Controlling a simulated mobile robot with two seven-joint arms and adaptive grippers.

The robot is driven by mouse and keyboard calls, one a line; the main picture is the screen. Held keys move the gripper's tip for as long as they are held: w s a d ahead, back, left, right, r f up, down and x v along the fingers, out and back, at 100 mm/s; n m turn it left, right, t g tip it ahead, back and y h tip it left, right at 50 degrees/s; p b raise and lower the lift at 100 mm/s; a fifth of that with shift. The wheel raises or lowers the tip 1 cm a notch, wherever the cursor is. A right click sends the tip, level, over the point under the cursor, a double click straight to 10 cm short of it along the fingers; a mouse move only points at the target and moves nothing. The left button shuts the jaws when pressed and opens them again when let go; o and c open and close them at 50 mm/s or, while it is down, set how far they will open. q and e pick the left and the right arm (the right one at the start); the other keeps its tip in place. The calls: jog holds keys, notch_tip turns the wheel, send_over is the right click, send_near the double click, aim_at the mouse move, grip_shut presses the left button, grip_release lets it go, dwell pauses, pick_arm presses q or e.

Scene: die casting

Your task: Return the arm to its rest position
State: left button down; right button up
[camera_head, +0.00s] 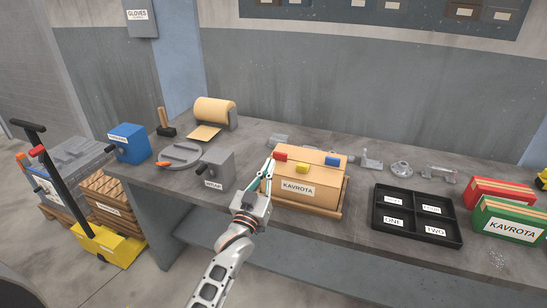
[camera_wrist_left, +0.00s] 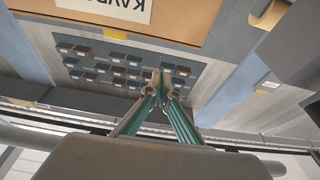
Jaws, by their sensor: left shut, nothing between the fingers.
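My left gripper (camera_head: 268,172) is in front of the left end of the wooden KAVROTA box (camera_head: 312,205) in the head view, with its arm coming up from the bottom. Its fingers point up and away and their tips are together, with nothing between them. In the left wrist view the shut fingers (camera_wrist_left: 163,82) show in the middle, with part of the labelled box (camera_wrist_left: 190,18) at the top edge. I cannot tell whether the fingers touch the box. My right gripper is in neither view.
Red, yellow and blue pieces (camera_head: 302,168) lie on the box. A grey vise-like block (camera_head: 218,168) stands close left of the gripper. A black compartment tray (camera_head: 417,214) and a green KAVROTA box (camera_head: 508,220) are to the right. The floor left of the bench holds a yellow pallet truck (camera_head: 105,245).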

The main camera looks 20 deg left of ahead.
pick_arm(q)
jog(key=s+d+f+m+g+h, duration=0.1)
jog(key=s+f+g, duration=0.4)
jog(key=s+f, duration=0.9)
jog(key=s+d+f+m+g+h, duration=0.1)
jog(key=s+f+g, duration=0.4)
jog(key=s+f, duration=0.9)
jog(key=s+d+m, duration=0.1)
jog(key=s+m, duration=0.1)
jog(key=s, duration=0.4)
jog(key=shift+f+g, duration=0.4)
